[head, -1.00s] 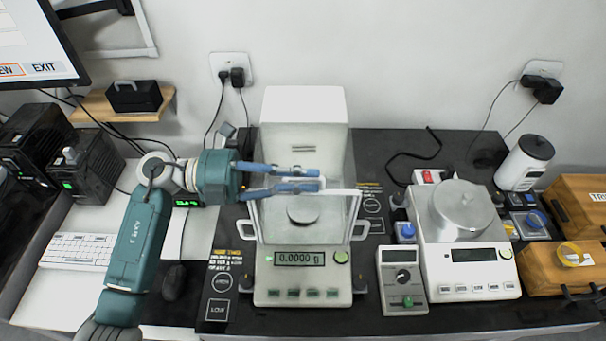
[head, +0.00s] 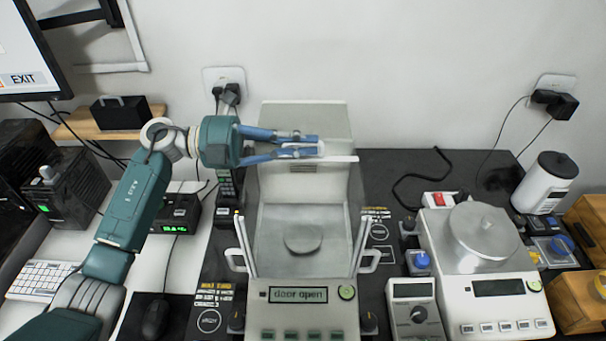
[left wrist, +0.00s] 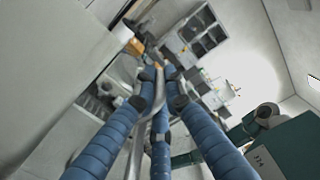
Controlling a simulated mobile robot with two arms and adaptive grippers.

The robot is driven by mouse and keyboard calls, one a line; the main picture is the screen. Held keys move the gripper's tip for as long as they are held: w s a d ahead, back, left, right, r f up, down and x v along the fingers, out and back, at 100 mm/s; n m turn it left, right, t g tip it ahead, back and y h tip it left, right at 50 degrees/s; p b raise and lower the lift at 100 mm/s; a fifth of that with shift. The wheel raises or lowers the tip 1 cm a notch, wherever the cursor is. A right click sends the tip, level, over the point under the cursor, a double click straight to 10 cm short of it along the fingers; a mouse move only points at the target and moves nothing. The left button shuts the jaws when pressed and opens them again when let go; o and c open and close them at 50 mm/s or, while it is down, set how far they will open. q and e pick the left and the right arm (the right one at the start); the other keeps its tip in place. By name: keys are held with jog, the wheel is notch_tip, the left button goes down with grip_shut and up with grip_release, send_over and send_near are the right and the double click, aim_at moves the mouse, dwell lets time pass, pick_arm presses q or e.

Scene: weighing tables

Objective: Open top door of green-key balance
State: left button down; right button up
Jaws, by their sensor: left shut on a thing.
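The green-key balance (head: 258,318) stands in the middle of the head view, with green keys on its front and a display (head: 298,295) reading "door open". Its glass chamber shows a round weighing pan (head: 303,238) inside. The top door's light edge (head: 340,159) lies toward the back of the chamber. My left gripper (head: 318,146) reaches in from the left and is shut on the top door's handle, its blue fingers partly hiding it. In the left wrist view the fingers (left wrist: 160,82) close around a pale bar. My right gripper is not in view.
A second balance (head: 490,290) and a small control box (head: 415,312) stand to the right. A keyboard (head: 38,281) and mouse (head: 155,318) lie at left. A wall outlet is behind.

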aim_at(303, 132)
pick_arm(q)
jog(key=shift+w+f+b, duration=0.3)
jog(key=shift+w+b, duration=0.15)
jog(key=shift+w, duration=0.45)
jog(key=shift+w+r+b, duration=0.15)
jog(key=shift+w+b, duration=0.15)
jog(key=shift+w, duration=0.05)
jog(key=shift+w+r, duration=0.15)
jog(key=shift+w, duration=0.05)
jog(key=shift+w+r, duration=0.1)
jog(key=shift+w, duration=0.15)
jog(key=c, duration=1.9)
grip_release()
jog(key=shift+c, duration=0.2)
jog(key=shift+o, duration=0.5)
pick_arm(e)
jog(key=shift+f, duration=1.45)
pick_arm(q)
jog(key=a, duration=1.2)
jog(key=shift+r, duration=0.15)
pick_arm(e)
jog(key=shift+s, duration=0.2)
